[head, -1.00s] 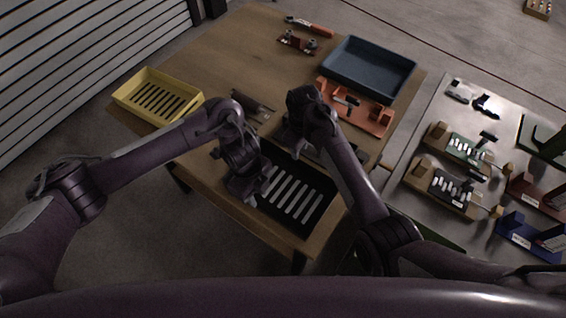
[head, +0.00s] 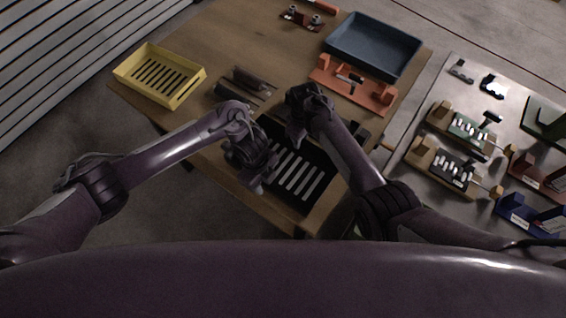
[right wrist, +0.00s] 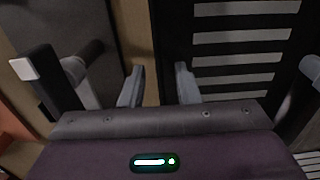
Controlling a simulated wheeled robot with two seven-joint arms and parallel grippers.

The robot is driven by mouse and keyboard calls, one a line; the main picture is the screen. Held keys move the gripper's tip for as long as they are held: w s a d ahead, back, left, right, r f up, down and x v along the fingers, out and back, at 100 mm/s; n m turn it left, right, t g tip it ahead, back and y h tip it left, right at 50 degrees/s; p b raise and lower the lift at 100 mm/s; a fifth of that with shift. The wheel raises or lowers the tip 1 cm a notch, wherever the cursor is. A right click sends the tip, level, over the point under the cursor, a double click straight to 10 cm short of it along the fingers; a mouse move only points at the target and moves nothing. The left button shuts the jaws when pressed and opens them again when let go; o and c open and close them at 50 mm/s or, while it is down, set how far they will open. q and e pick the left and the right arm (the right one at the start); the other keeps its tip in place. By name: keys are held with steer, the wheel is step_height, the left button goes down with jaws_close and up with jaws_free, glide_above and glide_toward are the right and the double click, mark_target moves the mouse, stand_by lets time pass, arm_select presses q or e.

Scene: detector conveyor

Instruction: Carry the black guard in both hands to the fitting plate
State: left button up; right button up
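The black guard (head: 289,166), a dark slotted panel, lies near the table's front corner in the head view. It also fills the upper right of the right wrist view (right wrist: 239,60). My left gripper (head: 260,187) is at the guard's left edge; its fingers are too dark to read. My right gripper (head: 296,141) is at the guard's far edge. In the right wrist view its two fingers (right wrist: 158,85) stand apart, with bare wood and the guard's edge behind them and nothing visibly gripped. I cannot tell for certain which thing is the fitting plate.
A yellow slotted tray (head: 200,80) stands left on the table, and a blue tray (head: 411,49) at the back. An orange plate with end blocks (head: 343,87) lies before the blue one. Dark bars (head: 246,84) lie left of my right gripper. A grey table (head: 470,90) stands right.

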arm_select(q)
steer(key=shift+f, duration=0.35)
arm_select(e)
steer(key=shift+f, duration=0.35)
arm_select(q)
jaws_close()
arm_select(e)
jaws_close()
arm_select(q)
steer(key=shift+r, duration=0.1)
arm_select(e)
steer(key=shift+r, duration=0.1)
stand_by(0.5)
